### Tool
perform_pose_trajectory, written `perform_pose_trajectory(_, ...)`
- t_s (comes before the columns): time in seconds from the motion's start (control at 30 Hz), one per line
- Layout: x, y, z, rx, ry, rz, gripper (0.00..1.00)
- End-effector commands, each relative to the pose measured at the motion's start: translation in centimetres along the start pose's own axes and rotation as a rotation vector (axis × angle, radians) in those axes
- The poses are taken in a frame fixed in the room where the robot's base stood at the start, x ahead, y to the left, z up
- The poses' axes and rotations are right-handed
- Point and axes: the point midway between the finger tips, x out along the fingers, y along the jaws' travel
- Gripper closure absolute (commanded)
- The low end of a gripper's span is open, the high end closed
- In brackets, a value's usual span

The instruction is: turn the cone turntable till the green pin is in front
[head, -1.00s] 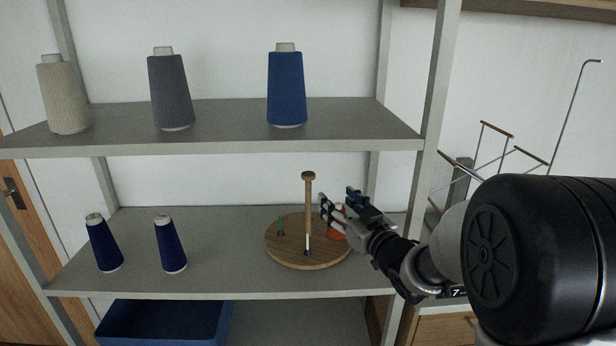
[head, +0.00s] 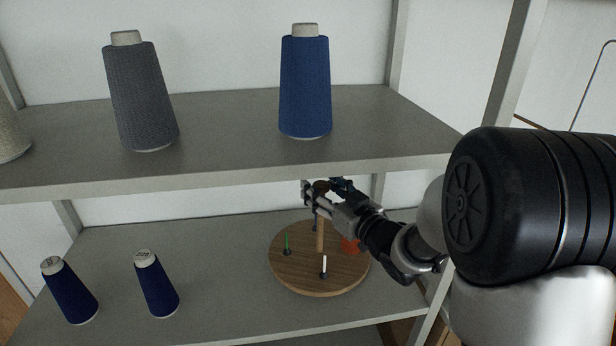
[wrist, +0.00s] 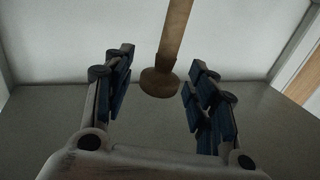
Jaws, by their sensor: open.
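The cone turntable (head: 318,284) is a round wooden disc on the lower shelf, with a wooden post (head: 320,237) rising from its middle. The green pin (head: 287,243) stands at the disc's left. A white pin (head: 324,264) stands at the front, and a red-orange piece (head: 350,245) is at the right, partly behind my arm. My gripper (head: 312,190) is open at the top of the post. In the wrist view the post's round knob (wrist: 159,83) shows between the two open fingers (wrist: 158,85), with gaps on both sides.
Two dark blue cones (head: 70,292) stand at the left of the lower shelf (head: 215,270). The upper shelf (head: 220,140) hangs close above my gripper and bears a grey cone (head: 142,95), a blue cone (head: 305,85) and a beige one. A rack upright is at the right.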

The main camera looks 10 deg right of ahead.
Motion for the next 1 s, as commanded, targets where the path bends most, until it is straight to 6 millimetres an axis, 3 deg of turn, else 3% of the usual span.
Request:
perform_pose_trajectory(0.43,-0.3,0.08,0.01,0.0,0.0,-0.001,0.48)
perform_pose_trajectory(1.0,-0.28,0.08,-0.01,0.0,0.0,-0.001,0.85)
